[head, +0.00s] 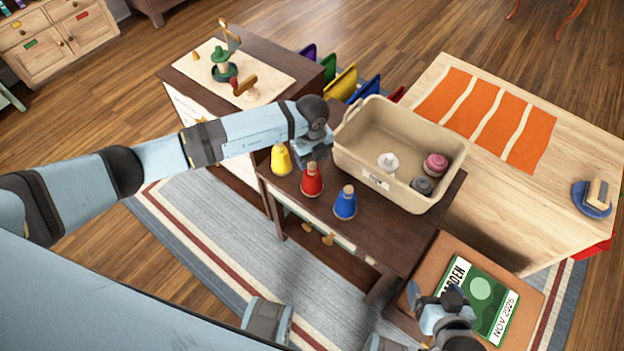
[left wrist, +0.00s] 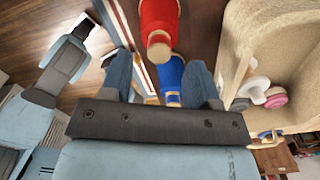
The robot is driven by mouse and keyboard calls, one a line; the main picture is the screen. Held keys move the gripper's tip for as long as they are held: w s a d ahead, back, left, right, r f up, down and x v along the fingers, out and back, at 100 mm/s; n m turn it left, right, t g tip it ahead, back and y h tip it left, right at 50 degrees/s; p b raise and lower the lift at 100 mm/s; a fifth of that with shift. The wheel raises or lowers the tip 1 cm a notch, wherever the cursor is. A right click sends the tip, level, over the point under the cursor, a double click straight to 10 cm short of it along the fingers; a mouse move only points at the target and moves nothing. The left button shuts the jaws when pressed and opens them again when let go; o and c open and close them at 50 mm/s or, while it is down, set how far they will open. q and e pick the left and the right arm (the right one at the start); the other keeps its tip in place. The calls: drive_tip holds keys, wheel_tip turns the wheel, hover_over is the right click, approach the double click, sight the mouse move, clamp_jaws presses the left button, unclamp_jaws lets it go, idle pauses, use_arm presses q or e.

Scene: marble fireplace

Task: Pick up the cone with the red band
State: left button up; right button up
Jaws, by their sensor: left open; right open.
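The red cone (head: 312,182) with a wooden knob stands upright on the dark wooden table between the yellow cone (head: 281,160) and the blue cone (head: 345,205). My left gripper (head: 316,152) is just behind the red cone, between it and the beige bin. In the left wrist view the red cone (left wrist: 158,18) is beyond the open left fingers (left wrist: 161,80), and the blue cone (left wrist: 172,76) shows in the gap between them. No cone is held. My right gripper (head: 438,300) is open over the brown surface at the lower right.
The beige bin (head: 345,150) holds a white, a pink and a grey item, close right of my left gripper. A green magazine (head: 482,300) lies near my right gripper. A cabinet with a wooden board (head: 210,82) stands left of the table.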

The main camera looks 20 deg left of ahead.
sight(312, 165)
use_arm(q)
wheel_tip(312, 165, down, 4)
drive_tip(key=shift+s+f, duration=0.1)
clamp_jaws()
idle(0.4)
